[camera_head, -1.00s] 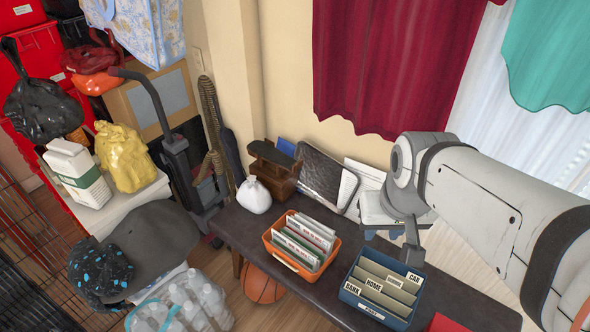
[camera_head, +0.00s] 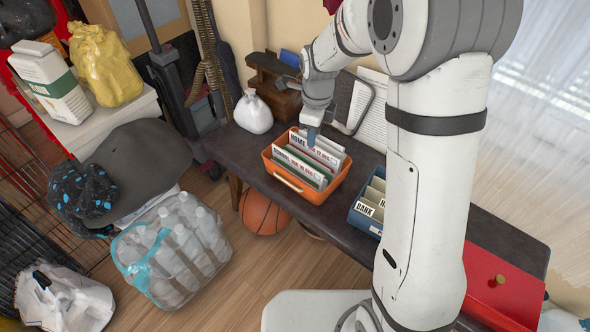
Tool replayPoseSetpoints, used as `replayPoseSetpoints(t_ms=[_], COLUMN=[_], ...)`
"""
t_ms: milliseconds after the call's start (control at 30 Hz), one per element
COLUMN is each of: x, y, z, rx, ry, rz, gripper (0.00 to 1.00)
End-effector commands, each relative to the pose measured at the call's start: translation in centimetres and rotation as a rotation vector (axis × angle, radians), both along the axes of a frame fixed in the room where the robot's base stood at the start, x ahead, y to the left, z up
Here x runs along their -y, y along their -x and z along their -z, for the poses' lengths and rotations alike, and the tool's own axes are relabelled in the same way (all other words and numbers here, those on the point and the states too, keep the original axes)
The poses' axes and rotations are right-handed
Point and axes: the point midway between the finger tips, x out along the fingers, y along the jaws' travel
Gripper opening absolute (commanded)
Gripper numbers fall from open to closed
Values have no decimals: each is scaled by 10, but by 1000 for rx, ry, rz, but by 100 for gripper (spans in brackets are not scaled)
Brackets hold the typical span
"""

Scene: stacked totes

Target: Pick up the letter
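Several white letters (camera_head: 304,165) with printed labels and coloured lines stand upright in an orange bin (camera_head: 291,184) on the dark bench. I cannot tell which one is the task's letter. My gripper (camera_head: 312,137) points down at the back edge of the letters, at or just above their top edges. Its fingertips look small and bluish, and I cannot tell whether they are apart or touching a letter. My arm comes in from the right.
A blue bin (camera_head: 362,217) with labelled folders stands right of the orange bin, partly hidden by my arm. A white bag (camera_head: 253,113) and a brown wooden object (camera_head: 275,85) are behind. A red folder (camera_head: 505,290) lies at the bench's right end. A basketball (camera_head: 264,212) is on the floor.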

Motion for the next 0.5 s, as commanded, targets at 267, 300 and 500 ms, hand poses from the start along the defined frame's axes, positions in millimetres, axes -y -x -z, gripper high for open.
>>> replayPoseSetpoints(t_ms=[267,300,500], x=[-28,-30,-30], y=[-25,-26,-26], z=[77,81,103], rx=[-32,-32,-35], ry=[2,3,4], rz=[325,340,358], gripper=[31,31,31])
